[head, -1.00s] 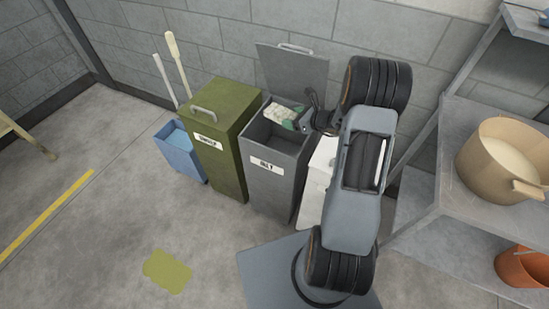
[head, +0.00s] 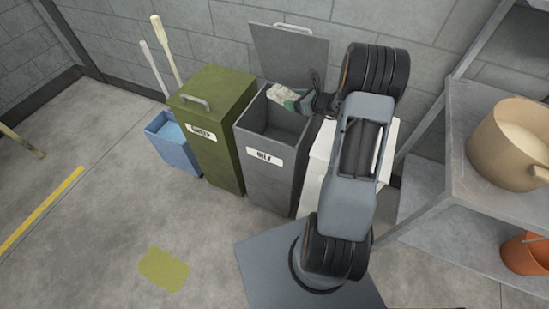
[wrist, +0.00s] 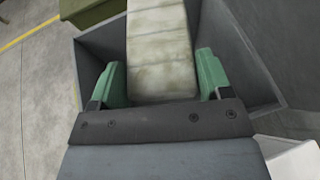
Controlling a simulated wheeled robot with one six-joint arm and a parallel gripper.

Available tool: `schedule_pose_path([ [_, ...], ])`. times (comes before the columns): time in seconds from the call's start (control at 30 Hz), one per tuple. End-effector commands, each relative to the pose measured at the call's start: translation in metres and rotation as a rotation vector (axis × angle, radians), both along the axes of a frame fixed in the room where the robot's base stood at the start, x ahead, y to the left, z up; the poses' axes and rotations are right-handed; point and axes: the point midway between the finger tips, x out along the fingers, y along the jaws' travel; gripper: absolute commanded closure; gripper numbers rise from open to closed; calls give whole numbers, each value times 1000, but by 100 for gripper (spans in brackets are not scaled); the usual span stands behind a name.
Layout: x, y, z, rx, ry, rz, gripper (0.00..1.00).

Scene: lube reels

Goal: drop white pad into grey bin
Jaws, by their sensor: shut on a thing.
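The white pad (wrist: 160,45) is pale with dirty greenish stains. In the wrist view it lies between the two green fingers of my gripper (wrist: 160,85), which is shut on it. In the head view the pad (head: 284,93) is partly hidden by my gripper (head: 303,101), at the back of the open grey bin. The grey bin (head: 264,180) has its lid (head: 290,55) raised against the wall and a white label on its front. In the wrist view the bin's wall (wrist: 245,50) and opening surround the pad from below. The bin floor is not clearly visible.
A closed green bin (head: 222,150) stands directly left of the grey bin. A blue bucket (head: 172,148) with tool handles is further left. A white box (head: 318,165) is right of the grey bin, partly behind my arm. Metal shelving with a beige pot (head: 508,145) is at right.

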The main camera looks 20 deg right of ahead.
Motion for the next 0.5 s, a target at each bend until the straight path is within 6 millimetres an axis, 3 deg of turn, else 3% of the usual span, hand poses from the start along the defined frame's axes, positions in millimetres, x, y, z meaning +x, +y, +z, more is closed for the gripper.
schedule_pose_path([
  [0.3,0,1,-4,0,0,2,55],
  [0.33,0,1,-4,0,0,2,26],
  [0.5,0,1,-4,0,0,2,10],
])
